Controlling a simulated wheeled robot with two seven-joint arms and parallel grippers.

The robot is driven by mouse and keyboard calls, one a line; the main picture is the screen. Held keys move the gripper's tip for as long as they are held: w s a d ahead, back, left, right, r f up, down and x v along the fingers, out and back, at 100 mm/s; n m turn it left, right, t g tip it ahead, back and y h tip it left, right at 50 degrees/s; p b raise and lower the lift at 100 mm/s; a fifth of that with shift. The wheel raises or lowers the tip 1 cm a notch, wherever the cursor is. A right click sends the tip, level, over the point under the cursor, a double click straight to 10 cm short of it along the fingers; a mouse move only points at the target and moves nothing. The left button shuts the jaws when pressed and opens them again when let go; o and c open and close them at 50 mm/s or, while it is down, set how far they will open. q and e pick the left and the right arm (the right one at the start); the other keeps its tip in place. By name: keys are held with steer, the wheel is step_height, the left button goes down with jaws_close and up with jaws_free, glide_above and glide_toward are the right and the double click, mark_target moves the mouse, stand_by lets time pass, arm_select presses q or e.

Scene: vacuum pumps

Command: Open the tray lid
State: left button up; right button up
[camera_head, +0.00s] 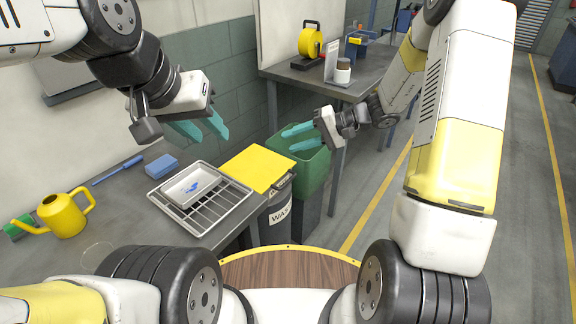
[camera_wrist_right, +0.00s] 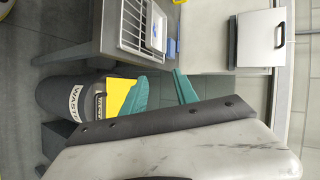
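A small white tray (camera_head: 171,193) with blue pieces in it sits on a wire rack (camera_head: 222,213) at the bench edge. I cannot make out a separate lid on it. The white tray (camera_wrist_right: 157,28) and rack (camera_wrist_right: 131,22) also show at the top of the right wrist view. My left gripper (camera_head: 202,129) is open and empty, above and behind the tray. My right gripper (camera_head: 290,138) is open and empty, above the green bin, well right of the tray. Its teal fingers (camera_wrist_right: 163,88) stand apart in the right wrist view.
A yellow square panel (camera_head: 258,167) lies over the dark waste bin (camera_head: 277,213) beside the rack. A green bin (camera_head: 313,172) stands behind it. A blue box (camera_head: 161,165), a blue tool (camera_head: 117,170) and a yellow watering can (camera_head: 63,216) are on the grey bench.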

steer(key=w+d+f+m+t+y, duration=0.1)
steer(key=w+f+m+t, duration=0.45)
steer(key=f, duration=0.85)
steer(key=t+h, duration=0.1)
steer(key=t, duration=0.1)
glide_toward(288, 180)
steer(key=f+x, duration=0.1)
steer(key=x, duration=0.2)
steer(key=shift+m, duration=0.35)
steer(key=x, duration=0.7)
steer(key=shift+r, duration=0.1)
steer(key=shift+c, duration=0.4)
jaws_close()
